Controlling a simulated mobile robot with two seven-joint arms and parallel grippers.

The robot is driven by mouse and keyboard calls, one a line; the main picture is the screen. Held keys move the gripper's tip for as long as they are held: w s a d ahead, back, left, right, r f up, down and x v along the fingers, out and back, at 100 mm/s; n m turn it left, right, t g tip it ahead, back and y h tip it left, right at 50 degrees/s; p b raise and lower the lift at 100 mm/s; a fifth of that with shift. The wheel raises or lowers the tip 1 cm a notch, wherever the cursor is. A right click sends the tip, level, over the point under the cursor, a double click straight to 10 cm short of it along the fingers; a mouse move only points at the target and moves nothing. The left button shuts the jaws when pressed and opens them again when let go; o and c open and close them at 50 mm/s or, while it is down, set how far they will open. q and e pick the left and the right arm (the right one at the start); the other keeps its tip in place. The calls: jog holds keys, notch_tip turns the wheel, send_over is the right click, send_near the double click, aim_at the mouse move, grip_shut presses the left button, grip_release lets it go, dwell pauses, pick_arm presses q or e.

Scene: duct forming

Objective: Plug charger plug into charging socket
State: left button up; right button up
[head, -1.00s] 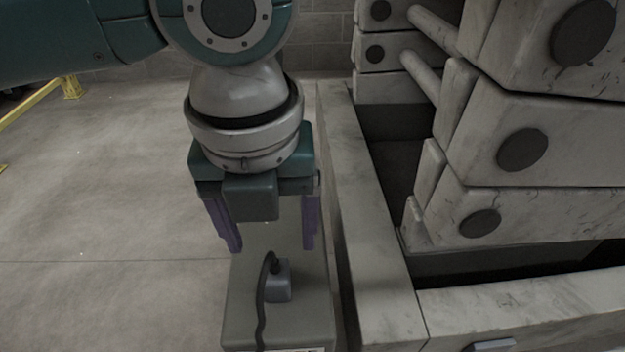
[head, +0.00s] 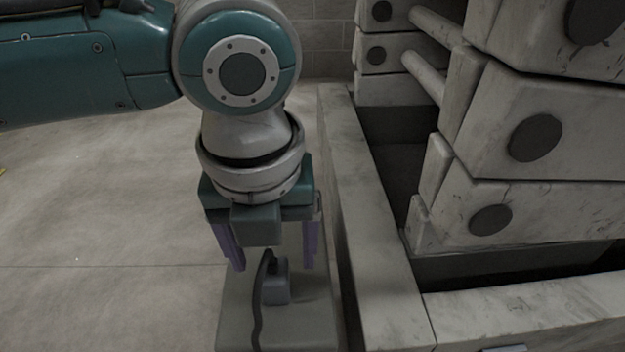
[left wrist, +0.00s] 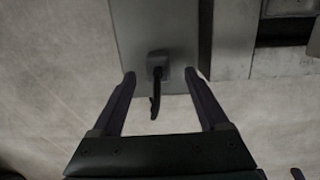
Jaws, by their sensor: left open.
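The charger plug (head: 277,288) is a small grey block with a dark cable running from its top. It rests on top of a grey box-like stand, and the cable hangs toward the near side. My left gripper (head: 274,266) points down above the stand, its purple fingers spread apart and empty. The plug lies below and between the fingers. In the left wrist view the plug (left wrist: 157,60) shows just beyond the open fingertips (left wrist: 160,76), roughly midway between them, not touching either. I cannot make out the charging socket for certain. My right gripper is not in view.
The grey stand (head: 235,318) stands beside a long pale machine frame edge (head: 375,230). Stacked heavy machine blocks (head: 540,215) with dark round discs fill the right side. Open concrete floor (head: 100,220) lies to the left.

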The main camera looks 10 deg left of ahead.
aim_at(273, 270)
pick_arm(q)
jog(key=f+b, duration=0.4)
jog(key=f, duration=0.1)
jog(key=shift+w+a+f, duration=0.15)
jog(key=shift+a, duration=0.05)
grip_shut()
dwell(0.6)
